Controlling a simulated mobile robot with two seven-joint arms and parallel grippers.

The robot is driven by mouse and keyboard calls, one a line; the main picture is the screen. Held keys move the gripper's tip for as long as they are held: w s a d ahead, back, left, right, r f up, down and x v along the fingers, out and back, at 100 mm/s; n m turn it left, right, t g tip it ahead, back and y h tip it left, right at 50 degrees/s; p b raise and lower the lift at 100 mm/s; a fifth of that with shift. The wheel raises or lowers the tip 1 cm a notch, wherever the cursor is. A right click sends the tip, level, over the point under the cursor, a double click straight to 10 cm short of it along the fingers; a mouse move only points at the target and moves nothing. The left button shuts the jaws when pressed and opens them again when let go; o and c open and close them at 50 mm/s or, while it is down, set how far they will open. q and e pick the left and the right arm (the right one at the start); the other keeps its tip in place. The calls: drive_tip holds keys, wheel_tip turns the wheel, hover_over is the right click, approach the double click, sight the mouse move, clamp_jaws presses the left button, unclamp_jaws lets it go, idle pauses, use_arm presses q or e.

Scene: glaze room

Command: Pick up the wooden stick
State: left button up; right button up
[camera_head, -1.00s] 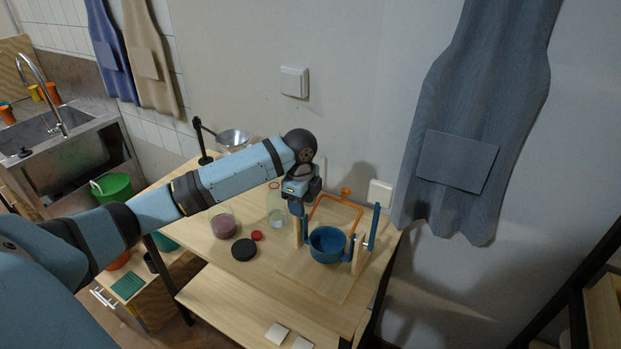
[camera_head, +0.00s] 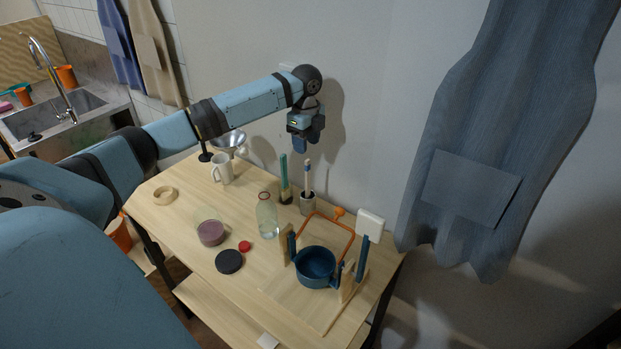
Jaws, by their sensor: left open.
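A thin pale stick (camera_head: 308,180), which looks like the wooden stick, stands upright in a small grey cup (camera_head: 307,205) at the back of the table. Its tip looks reddish; its lower end is hidden in the cup. My left gripper (camera_head: 300,147) points down, empty and open, above and slightly left of the stick's top, apart from it in the picture. The gap between its fingers is hard to see from here. My right gripper is out of view.
A glass bottle (camera_head: 267,218) is in front. A white mug (camera_head: 222,170) stands left.

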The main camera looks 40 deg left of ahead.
use_arm(q)
hover_over(308, 169)
wheel_tip(308, 169, down, 4)
drive_tip(key=shift+s+a+f, duration=0.1)
drive_tip(key=shift+s+a, duration=0.05)
drive_tip(key=shift+f+p, duration=0.3)
drive_tip(key=shift+f, duration=0.15)
drive_tip(key=f, duration=0.3)
drive_tip(key=f+p, duration=0.1)
drive_tip(key=shift+w+a+f, duration=0.15)
drive_tip(key=shift+w+f, duration=0.2)
drive_tip(key=shift+f, duration=0.05)
drive_tip(key=shift+c, duration=1.3)
clamp_jaws()
